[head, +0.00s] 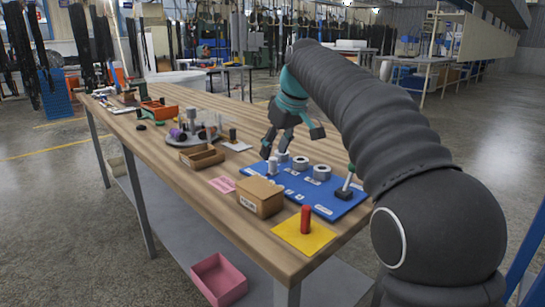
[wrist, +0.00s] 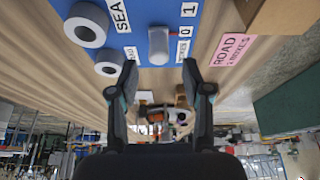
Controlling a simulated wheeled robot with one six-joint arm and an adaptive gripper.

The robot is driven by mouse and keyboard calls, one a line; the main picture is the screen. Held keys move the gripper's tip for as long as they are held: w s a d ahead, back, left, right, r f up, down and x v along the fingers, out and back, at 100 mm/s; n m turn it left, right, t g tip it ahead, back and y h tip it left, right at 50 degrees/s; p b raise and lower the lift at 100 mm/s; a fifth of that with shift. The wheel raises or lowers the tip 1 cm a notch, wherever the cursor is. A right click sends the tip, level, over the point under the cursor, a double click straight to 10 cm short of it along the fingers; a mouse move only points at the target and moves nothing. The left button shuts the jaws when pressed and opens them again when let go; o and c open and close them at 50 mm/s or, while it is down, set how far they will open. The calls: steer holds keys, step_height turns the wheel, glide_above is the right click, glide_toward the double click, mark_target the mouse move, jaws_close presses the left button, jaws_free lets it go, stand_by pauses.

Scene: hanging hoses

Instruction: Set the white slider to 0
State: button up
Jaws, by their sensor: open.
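The white slider (head: 272,166) is a short upright knob at the left part of the blue board (head: 290,189). In the wrist view it shows as a pale grey-white knob (wrist: 158,45), beside the small labels 0 (wrist: 184,32) and 1 (wrist: 189,9). It stands nearer the 0 label, but its exact setting is hard to tell. My gripper (head: 290,142) is above the board, fingers pointing down. In the wrist view my gripper (wrist: 160,82) is open and empty, with the knob just beyond the gap between its fingertips. No contact shows.
Grey rings (head: 321,172) and a black lever (head: 346,185) sit on the board. A cardboard box (head: 260,198) stands at its near-left edge. A red cylinder (head: 305,219) stands on a yellow square (head: 305,237). A pink label (head: 221,184) lies left, by a wooden tray (head: 202,157).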

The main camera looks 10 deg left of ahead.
steer(key=v, duration=0.8)
steer(key=shift+r, duration=0.15)
steer(key=shift+d, duration=0.1)
steer(key=s+d+f+m, duration=0.2)
steer(key=s+d, duration=0.2)
steer(key=d, duration=0.1)
steer(key=s+d+f+m+t+h, duration=0.1)
steer(key=s+d+f+m, duration=0.1)
steer(key=s+d, duration=0.2)
steer(key=s+d+f+m, duration=0.1)
steer(key=s+d+f, duration=0.1)
steer(key=s+d, duration=0.3)
steer(key=shift+s+d+f+m+t+h, duration=0.3)
steer(key=shift+s+d+m+t+h, duration=0.05)
steer(key=shift+s+m+t+h, duration=0.1)
steer(key=s+d+f+m+h, duration=0.1)
steer(key=s+d+f, duration=0.3)
steer(key=s+f, duration=0.4)
steer(key=s+d+f+m, duration=0.3)
steer(key=s+d+f, duration=0.1)
steer(key=s+f, duration=0.5)
steer(key=shift+d+f+t+h, duration=0.35)
steer(key=shift+f+t, duration=0.1)
steer(key=shift+f, duration=0.45)
steer(key=shift+s+m, duration=0.1)
steer(key=shift+m, duration=0.15)
